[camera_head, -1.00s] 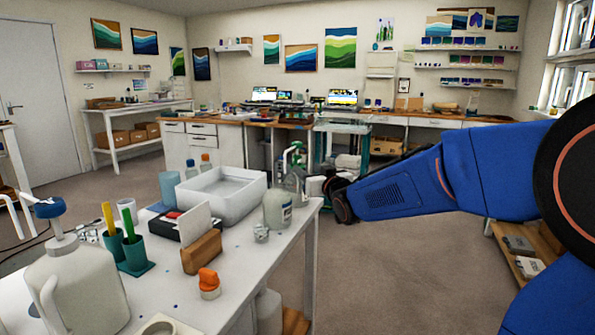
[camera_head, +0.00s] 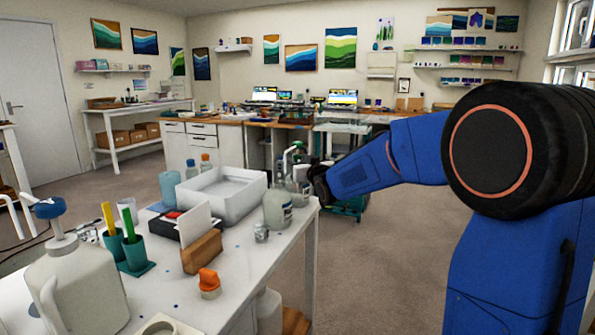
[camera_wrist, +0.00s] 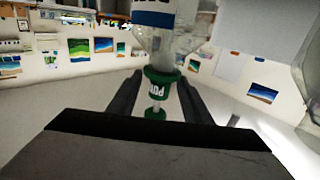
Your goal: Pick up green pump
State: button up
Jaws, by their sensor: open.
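The green pump (camera_head: 299,147) tops a clear bottle (camera_head: 302,178) near the far right corner of the white table, partly hidden behind a pale jug-like bottle (camera_head: 277,208). In the wrist view, which looks upside down, the green collar of the pump (camera_wrist: 159,84) lies between the two dark fingers of my gripper (camera_wrist: 157,97), with its clear bottle (camera_wrist: 170,45) above it in the picture. The fingers are apart, one on each side, with no clear contact. In the head view my gripper's dark end (camera_head: 320,185) is beside the bottle, its fingertips mostly hidden.
A white tray (camera_head: 250,193), an orange-capped container (camera_head: 209,283), a wooden block with a white card (camera_head: 202,251), and a large white jug (camera_head: 75,290) with a blue top crowd the table (camera_head: 160,298). The floor to the right is clear.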

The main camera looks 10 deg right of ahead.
jog(key=shift+c, duration=0.7)
grip_shut()
jog(key=shift+r, duration=0.15)
notch_tip(320, 180, up, 18)
jog(key=shift+f, duration=0.2)
